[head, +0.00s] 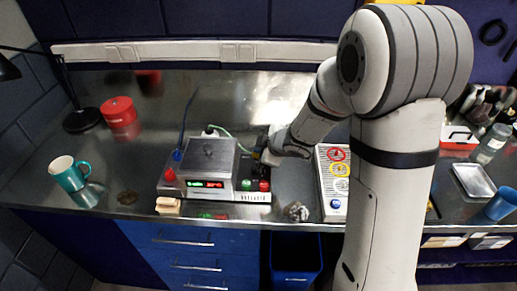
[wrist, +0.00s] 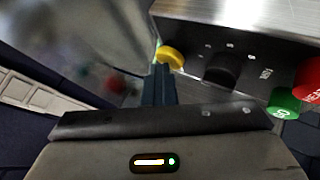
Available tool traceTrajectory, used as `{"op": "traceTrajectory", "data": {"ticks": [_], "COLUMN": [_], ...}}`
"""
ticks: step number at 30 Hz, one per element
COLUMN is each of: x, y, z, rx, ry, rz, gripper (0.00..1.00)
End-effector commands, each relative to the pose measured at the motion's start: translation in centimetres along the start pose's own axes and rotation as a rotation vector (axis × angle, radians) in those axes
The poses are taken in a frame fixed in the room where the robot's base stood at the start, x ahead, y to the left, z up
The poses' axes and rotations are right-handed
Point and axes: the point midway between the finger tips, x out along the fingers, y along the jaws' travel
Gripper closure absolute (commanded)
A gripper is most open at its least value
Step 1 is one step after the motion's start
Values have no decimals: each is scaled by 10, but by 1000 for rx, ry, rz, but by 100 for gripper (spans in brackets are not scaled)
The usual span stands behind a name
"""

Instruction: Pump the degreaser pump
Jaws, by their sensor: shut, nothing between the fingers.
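A silver box-shaped machine (head: 207,160) with a lit front display stands on the metal bench. No part that I can read as the degreaser pump is labelled. In the wrist view, its dark panel has a yellow round button (wrist: 171,57), a black knob (wrist: 222,69), a green button (wrist: 283,103) and a red button (wrist: 310,80). My gripper (wrist: 163,72) is shut and empty. Its fingertips are right beside the yellow button, overlapping its lower edge in view; I cannot tell whether they touch. In the head view my gripper (head: 268,156) is at the machine's right side, partly hidden.
A teal mug (head: 70,174), a red round tin (head: 118,111) and a black lamp base (head: 81,120) are at the left. A panel with coloured rings (head: 333,183) lies right of the machine. A crumpled lump (head: 296,211) lies near the front edge. A bottle (head: 491,144) stands far right.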

Motion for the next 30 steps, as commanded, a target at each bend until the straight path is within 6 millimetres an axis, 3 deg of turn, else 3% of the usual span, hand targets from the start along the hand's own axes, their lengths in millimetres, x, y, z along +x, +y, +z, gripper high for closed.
{"op": "traceTrajectory", "data": {"ticks": [5, 22, 30], "x": [-1, -41, -42], "y": [-3, 29, 30], "z": [2, -28, -30], "rx": [2, 0, 0], "ry": [-9, -3, -2], "rz": [-10, -3, -1], "gripper": [100, 100, 100]}}
